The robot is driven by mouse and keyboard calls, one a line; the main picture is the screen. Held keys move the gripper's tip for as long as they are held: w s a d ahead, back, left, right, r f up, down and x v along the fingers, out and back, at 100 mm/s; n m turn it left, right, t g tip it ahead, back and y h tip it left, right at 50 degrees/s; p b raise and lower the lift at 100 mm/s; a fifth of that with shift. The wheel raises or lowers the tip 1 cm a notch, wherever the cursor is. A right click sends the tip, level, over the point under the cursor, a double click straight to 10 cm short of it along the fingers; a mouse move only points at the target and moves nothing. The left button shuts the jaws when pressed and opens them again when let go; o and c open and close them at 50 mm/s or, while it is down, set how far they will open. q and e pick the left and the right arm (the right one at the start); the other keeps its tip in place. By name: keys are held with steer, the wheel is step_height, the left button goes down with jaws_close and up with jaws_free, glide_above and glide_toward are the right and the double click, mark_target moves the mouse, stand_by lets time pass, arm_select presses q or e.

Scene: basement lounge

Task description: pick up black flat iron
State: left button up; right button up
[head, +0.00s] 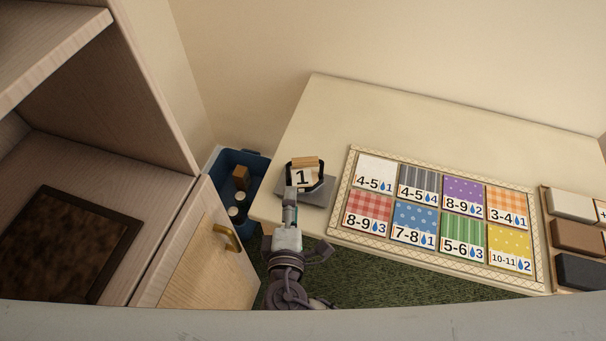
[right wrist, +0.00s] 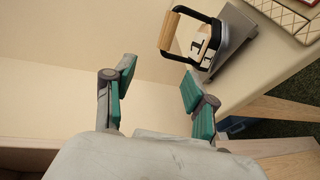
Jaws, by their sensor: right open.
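The flat iron (head: 318,176), with a black frame, a wooden grip and a label reading 1, sits on a grey metal stand (head: 317,197) at the table's left end. The iron also shows at the top of the right wrist view (right wrist: 168,31). My right gripper (head: 290,196) overlaps the iron's near-left side in the head view. In the right wrist view my right gripper (right wrist: 156,88) has its green-padded fingers spread with nothing between them, and the iron lies beyond them, up and right. The iron's lower part is partly hidden. My left gripper is not in view.
A patterned board (head: 339,205) with several numbered cloth squares lies right of the iron. White, brown and black blocks (head: 578,237) sit at the far right. A blue bin (head: 225,160) with bottles stands left of the table. A wooden cabinet with an open door (head: 190,275) is at left.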

mark_target(296, 166)
steer(key=w, duration=0.2)
steer(key=w+f, duration=0.1)
steer(key=w, duration=0.2)
steer(key=w+p, duration=0.1)
steer(key=w, duration=0.1)
steer(key=shift+w+d+f, duration=0.25)
steer(key=shift+w+d, duration=0.05)
steer(key=shift+w, duration=0.05)
steer(key=w, duration=0.1)
steer(key=w+f+p, duration=0.1)
steer(key=w, duration=0.2)
steer(key=shift+d+f, duration=0.15)
steer(key=shift+d, duration=0.1)
steer(key=shift+w+f+p, duration=0.25)
steer(key=shift+w+p, duration=0.05)
steer(key=shift+w, duration=0.15)
jaws_close()
steer(key=shift+r, duration=0.1)
